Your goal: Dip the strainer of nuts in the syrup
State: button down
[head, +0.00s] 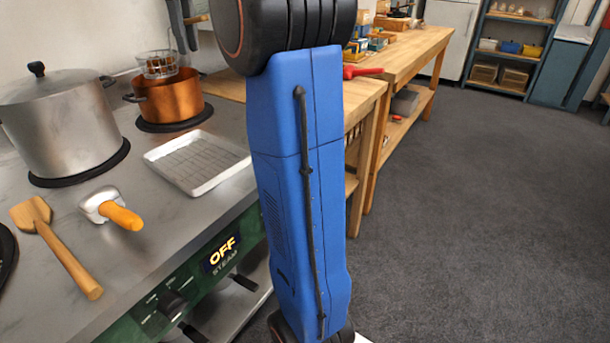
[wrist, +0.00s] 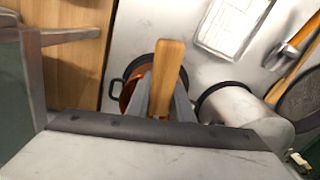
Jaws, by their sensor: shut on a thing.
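The strainer (head: 160,64) is a small wire basket at the mouth of the copper pot (head: 172,100), toward its back rim. Its lower edge overlaps the rim, and I cannot tell how far down it sits. The copper pot stands on a dark burner; its syrup is not visible. My gripper (head: 184,24) is at the top of the head view, partly cut off, above the pot. In the wrist view my gripper (wrist: 162,100) is shut on the strainer's wooden handle (wrist: 170,62), with the pot (wrist: 126,94) partly hidden behind it. The nuts cannot be made out.
A big lidded steel pot (head: 58,125) stands left of the copper pot. A white tray with a rack (head: 198,161) lies in front. A scoop (head: 110,207) and a wooden spatula (head: 55,245) lie nearer. A wooden bench (head: 410,50) is to the right, with open floor beyond.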

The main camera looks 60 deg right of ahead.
jog(key=shift+r, duration=1.35)
dwell(1.0)
